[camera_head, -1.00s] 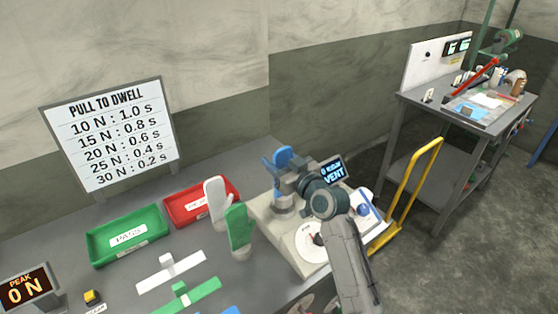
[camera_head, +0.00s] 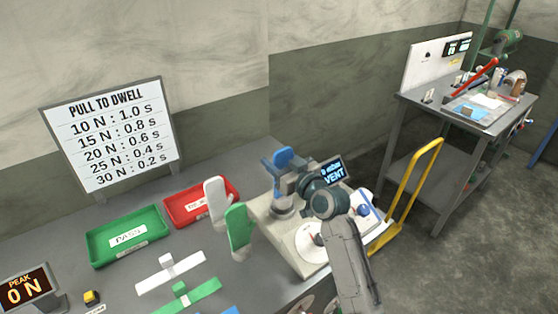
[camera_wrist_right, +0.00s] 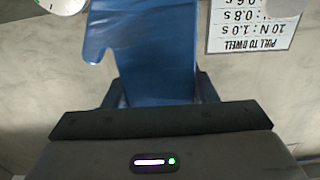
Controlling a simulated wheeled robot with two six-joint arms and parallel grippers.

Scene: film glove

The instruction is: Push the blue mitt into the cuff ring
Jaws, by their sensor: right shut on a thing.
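The blue mitt (camera_head: 284,158) stands upright above the white machine at the table's right end. My right gripper (camera_head: 281,172) is shut on the blue mitt. In the right wrist view the blue mitt (camera_wrist_right: 150,50) sits between the two dark fingers (camera_wrist_right: 158,92), with its thumb lobe to the left. The grey cuff ring (camera_head: 283,208) is on the machine just below the mitt. My gripper partly hides the mitt's lower end, so I cannot tell whether it is inside the ring. My left gripper is not in view.
A white mitt (camera_head: 216,198) and a green mitt (camera_head: 238,228) stand upright left of the machine. A green PASS tray (camera_head: 97,252) and a red tray (camera_head: 172,222) lie behind. A small display (camera_head: 333,172) reads VENT. A peak display (camera_head: 27,290) reads 0 N.

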